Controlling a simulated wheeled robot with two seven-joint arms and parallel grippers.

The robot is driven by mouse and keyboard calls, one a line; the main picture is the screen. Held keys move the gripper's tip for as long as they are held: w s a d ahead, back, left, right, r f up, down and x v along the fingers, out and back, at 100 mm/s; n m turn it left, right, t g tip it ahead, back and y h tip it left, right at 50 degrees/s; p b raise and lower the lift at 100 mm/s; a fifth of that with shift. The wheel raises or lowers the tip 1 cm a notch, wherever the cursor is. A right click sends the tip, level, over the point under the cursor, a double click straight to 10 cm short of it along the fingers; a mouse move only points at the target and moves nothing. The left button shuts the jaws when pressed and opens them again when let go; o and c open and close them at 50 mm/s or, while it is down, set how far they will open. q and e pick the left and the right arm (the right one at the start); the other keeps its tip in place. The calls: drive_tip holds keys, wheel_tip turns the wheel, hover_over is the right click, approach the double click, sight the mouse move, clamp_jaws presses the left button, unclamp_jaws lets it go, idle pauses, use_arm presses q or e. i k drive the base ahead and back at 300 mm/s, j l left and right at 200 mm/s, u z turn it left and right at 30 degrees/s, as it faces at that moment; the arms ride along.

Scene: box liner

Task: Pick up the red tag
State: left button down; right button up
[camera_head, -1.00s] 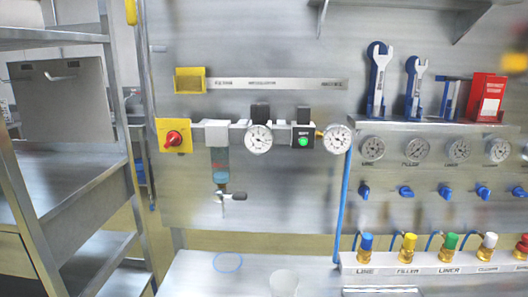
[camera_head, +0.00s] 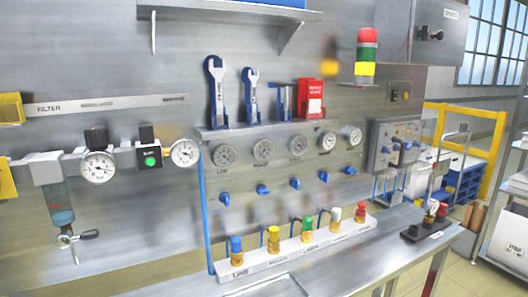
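A red box-like holder with a white label (camera_head: 315,108) stands at the right end of the small wall shelf (camera_head: 262,129). I cannot tell whether it is the red tag itself or holds red tags; its lettering is too small to read. No separate loose red tag can be made out. Neither of my grippers is in view.
Two wrenches (camera_head: 217,92) stand on blue holders on the shelf. Below are gauges (camera_head: 264,149), blue valves (camera_head: 263,189) and a white manifold with coloured caps (camera_head: 293,247). A signal tower (camera_head: 366,52) is right of the shelf. A metal bench (camera_head: 385,246) runs along the wall.

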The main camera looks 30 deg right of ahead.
sight(315, 88)
drive_tip(key=z, duration=1.45)
drive_tip(key=u, duration=1.05)
drive_tip(key=l+u, duration=0.75)
drive_tip(key=u, duration=0.2)
drive_tip(key=k+l+u, duration=0.15)
drive_tip(key=l+u, duration=0.2)
drive_tip(key=u, duration=0.15)
drive_tip(key=k+l+u, duration=0.2)
drive_tip(key=u, duration=0.25)
drive_tip(key=l, duration=0.1)
